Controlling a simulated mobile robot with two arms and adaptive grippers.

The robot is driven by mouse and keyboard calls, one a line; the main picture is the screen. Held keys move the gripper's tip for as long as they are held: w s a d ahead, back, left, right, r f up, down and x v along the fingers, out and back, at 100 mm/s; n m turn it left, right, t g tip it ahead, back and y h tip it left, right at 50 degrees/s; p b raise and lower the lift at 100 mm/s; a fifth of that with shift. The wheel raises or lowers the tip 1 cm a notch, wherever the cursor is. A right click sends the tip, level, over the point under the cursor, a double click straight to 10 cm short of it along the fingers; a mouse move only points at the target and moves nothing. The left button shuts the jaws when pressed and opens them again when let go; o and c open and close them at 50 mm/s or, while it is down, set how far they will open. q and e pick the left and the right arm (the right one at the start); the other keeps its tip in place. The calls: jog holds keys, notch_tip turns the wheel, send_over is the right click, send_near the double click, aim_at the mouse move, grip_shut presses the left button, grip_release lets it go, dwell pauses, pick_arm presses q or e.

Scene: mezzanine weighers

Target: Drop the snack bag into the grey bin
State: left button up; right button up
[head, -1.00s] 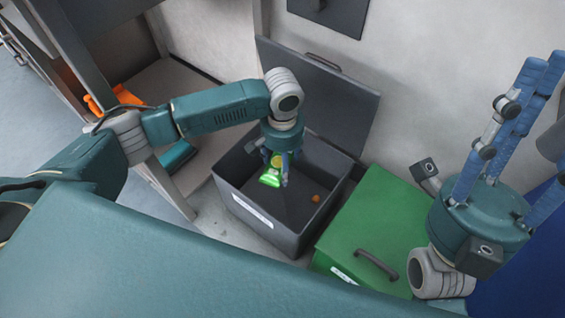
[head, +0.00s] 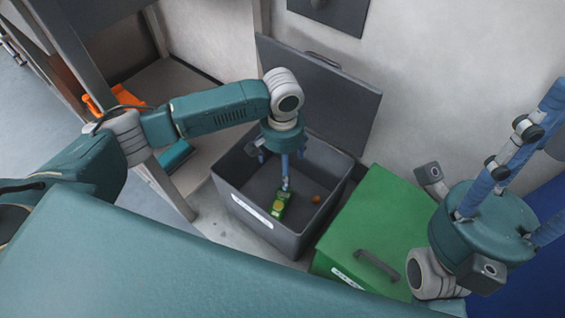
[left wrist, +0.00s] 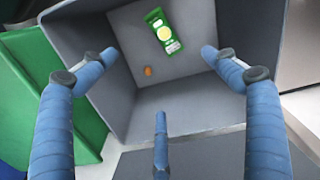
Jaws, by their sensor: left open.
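The snack bag (head: 281,204) is green with a yellow round mark. It lies inside the open grey bin (head: 291,242), apart from my fingers; the left wrist view also shows the bag (left wrist: 163,31) against the inside of the bin (left wrist: 200,101). My left gripper (head: 281,166) is over the bin, pointing down, with its blue fingers spread and empty; they frame the bin in the left wrist view (left wrist: 160,75). My right gripper (head: 512,165) is at the right edge with its blue fingers pointing up; their tips are partly cut off.
A small orange item (head: 316,199) is also in the bin. The bin's lid (head: 335,100) stands open towards the wall. A green bin (head: 365,225) with a closed lid and dark handle stands to its right. A grey frame post (head: 168,188) stands to its left.

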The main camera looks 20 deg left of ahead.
pick_arm(q)
notch_tip(320, 180, up, 12)
dwell(0.5)
dwell(0.5)
